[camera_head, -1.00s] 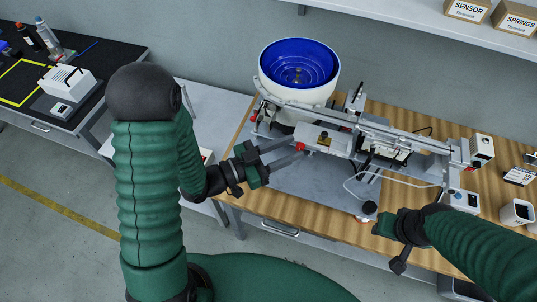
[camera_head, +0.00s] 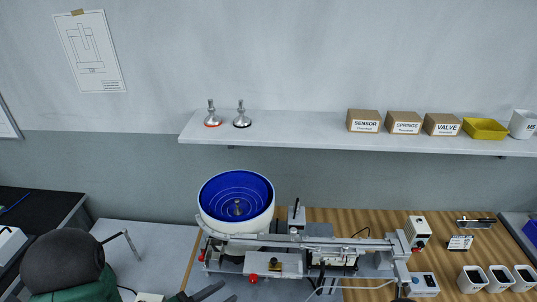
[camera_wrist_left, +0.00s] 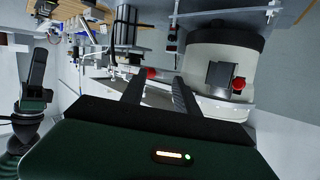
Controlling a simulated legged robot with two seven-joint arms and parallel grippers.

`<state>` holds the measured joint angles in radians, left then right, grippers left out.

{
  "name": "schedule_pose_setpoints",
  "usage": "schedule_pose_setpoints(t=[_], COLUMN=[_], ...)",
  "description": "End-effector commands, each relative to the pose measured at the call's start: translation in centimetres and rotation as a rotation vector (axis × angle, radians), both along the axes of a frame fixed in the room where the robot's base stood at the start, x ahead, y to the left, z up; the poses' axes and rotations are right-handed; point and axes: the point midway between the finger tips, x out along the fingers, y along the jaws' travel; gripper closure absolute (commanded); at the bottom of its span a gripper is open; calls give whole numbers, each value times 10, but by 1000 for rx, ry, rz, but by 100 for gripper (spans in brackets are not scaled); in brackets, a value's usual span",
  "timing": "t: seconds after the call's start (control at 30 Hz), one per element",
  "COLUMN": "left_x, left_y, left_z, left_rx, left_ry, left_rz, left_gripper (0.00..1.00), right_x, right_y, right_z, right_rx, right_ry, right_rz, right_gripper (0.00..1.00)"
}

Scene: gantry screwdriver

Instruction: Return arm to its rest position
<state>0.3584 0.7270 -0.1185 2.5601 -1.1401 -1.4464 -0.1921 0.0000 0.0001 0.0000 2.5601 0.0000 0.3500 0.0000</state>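My left gripper (camera_head: 229,291) shows at the bottom edge of the head view, in front of the screwdriver machine (camera_head: 330,243). In the left wrist view its two dark fingers (camera_wrist_left: 159,76) stand apart with nothing held between them. A red knob (camera_wrist_left: 151,73) appears beyond the fingertips. My left arm's dark joint (camera_head: 62,262) is at the lower left of the head view. A dark green and black arm part at the left of the left wrist view (camera_wrist_left: 34,98) looks like my right arm; its finger state is unclear. Most of both arms lies below the head view.
The machine carries a white feeder with a blue bowl (camera_head: 237,196) on a wooden bench (camera_head: 450,262). White bins (camera_head: 498,278) stand at the right. A wall shelf (camera_head: 300,128) holds boxes and a yellow tray (camera_head: 485,129). A grey table (camera_head: 150,250) lies left of the bench.

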Motion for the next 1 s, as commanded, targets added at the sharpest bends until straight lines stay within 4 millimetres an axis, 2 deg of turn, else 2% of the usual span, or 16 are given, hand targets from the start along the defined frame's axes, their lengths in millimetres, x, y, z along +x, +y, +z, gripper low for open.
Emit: schedule_pose_setpoints(t=[0.03,0.13,0.23,0.3,0.37,0.5,0.6,0.7,1.0], left_x=[14,31,26,9,-12,-61,-80,-87,-87], left_y=[9,42,72,83,83,63,51,47,48], left_z=[-8,-25,-27,-23,-18,-7,-2,-1,-2], left_rx=[106,299,406,427,416,354,324,317,319], left_ry=[51,218,412,563,694,945,1039,1068,1068], left_rz=[45,202,383,501,584,681,697,701,701], left_gripper=[63,63,63,63,63,63,63,63,63], right_x=[0,0,0,0,0,0,0,0,0], right_y=[0,0,0,0,0,0,0,0,0], right_z=[0,0,0,0,0,0,0,0,0], right_rx=[0,0,0,0,0,0,0,0,0], right_ry=[0,0,0,0,0,0,0,0,0], right_rz=[0,0,0,0,0,0,0,0,0], right_gripper=[63,63,63,63,63,63,63,63,63])
